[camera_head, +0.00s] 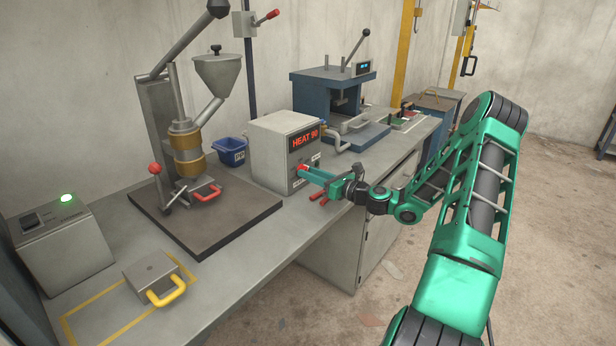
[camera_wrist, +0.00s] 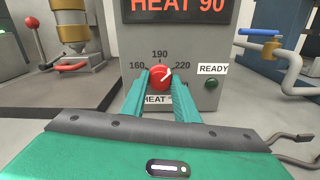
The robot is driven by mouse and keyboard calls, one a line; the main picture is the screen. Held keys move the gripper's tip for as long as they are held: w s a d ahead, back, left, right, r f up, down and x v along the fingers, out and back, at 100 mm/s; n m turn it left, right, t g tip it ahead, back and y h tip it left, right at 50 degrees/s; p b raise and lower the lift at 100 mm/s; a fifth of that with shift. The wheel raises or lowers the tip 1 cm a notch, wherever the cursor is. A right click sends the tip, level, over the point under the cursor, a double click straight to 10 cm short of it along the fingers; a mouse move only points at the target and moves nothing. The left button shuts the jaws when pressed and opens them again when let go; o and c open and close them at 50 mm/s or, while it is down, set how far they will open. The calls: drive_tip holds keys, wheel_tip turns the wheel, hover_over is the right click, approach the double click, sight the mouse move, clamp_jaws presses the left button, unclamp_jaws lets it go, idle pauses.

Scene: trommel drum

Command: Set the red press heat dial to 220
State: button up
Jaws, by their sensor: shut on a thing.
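The red heat dial (camera_wrist: 160,77) sits on the front of the grey control box (camera_head: 262,150), under a display (camera_wrist: 180,8) reading HEAT 90. The numbers 160, 190 and 220 are printed around the dial. Its white pointer mark slants up and right, toward the 220 label. My gripper (camera_wrist: 160,88) is shut on the dial, one green finger on each side. In the head view my gripper (camera_head: 306,173) reaches the box front from the right, and only a bit of red shows there.
A dark green lamp (camera_wrist: 211,83) labelled READY is right of the dial. A pipe with a blue-handled valve (camera_wrist: 258,32) is further right. A hopper press (camera_head: 185,140) stands left, with a blue bin (camera_head: 232,150) behind. Red handles (camera_head: 321,197) lie below my gripper.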

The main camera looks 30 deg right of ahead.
drive_tip(key=shift+s+d+f+m, duration=0.1)
drive_tip(key=shift+f+m, duration=0.2)
drive_tip(key=shift+m, duration=0.8)
drive_tip(key=o, duration=1.1)
drive_tip(key=shift+c, duration=0.2)
drive_tip(key=shift+r, duration=0.15)
drive_tip(key=v, duration=1)
drive_tip(key=shift+s+d, duration=0.1)
drive_tip(key=shift+s, duration=0.15)
